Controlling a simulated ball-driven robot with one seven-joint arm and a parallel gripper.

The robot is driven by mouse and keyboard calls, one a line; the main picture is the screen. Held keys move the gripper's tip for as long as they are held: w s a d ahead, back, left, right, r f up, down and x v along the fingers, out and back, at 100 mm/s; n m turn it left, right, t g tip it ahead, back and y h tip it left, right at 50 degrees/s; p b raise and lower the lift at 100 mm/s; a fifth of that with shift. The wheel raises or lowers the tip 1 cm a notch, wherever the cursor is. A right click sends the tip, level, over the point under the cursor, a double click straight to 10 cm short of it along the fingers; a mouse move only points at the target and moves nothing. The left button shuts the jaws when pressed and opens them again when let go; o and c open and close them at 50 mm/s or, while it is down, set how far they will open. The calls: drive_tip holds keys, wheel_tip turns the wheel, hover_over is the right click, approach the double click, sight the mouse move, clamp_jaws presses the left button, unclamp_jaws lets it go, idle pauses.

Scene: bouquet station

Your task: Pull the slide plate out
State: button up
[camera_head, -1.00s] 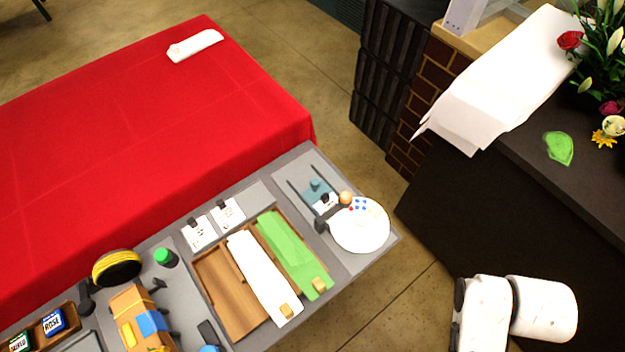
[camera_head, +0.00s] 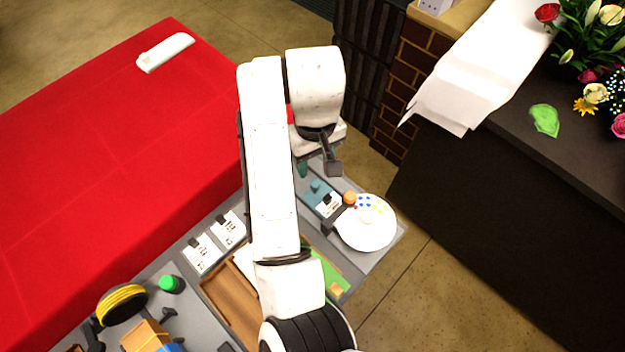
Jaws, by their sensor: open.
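A small teal plate (camera_head: 311,196), which looks like the slide plate, lies between thin dark rails on the grey tabletop. It carries a raised teal block and a white label card (camera_head: 329,205). My gripper (camera_head: 318,168) is open and hangs over the far end of this rail area, pointing down. One dark finger shows clearly; the other side is mostly hidden by my wrist. The gripper appears apart from the plate, though its exact height is hard to judge. My arm hides the far left part of the rails.
A round white dish (camera_head: 366,232) with coloured dots and an orange ball (camera_head: 349,198) sit just right of the plate. A wooden tray (camera_head: 228,300) lies nearer, partly behind my arm. A red-covered table (camera_head: 110,160) stands left, a dark counter (camera_head: 500,200) right.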

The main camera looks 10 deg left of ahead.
sight(315, 183)
wheel_tip(315, 183, down, 8)
drive_tip(key=b, duration=0.5)
drive_tip(key=shift+d+f, duration=0.1)
drive_tip(key=shift+f, duration=1.2)
drive_tip(key=shift+c, duration=0.5)
clamp_jaws()
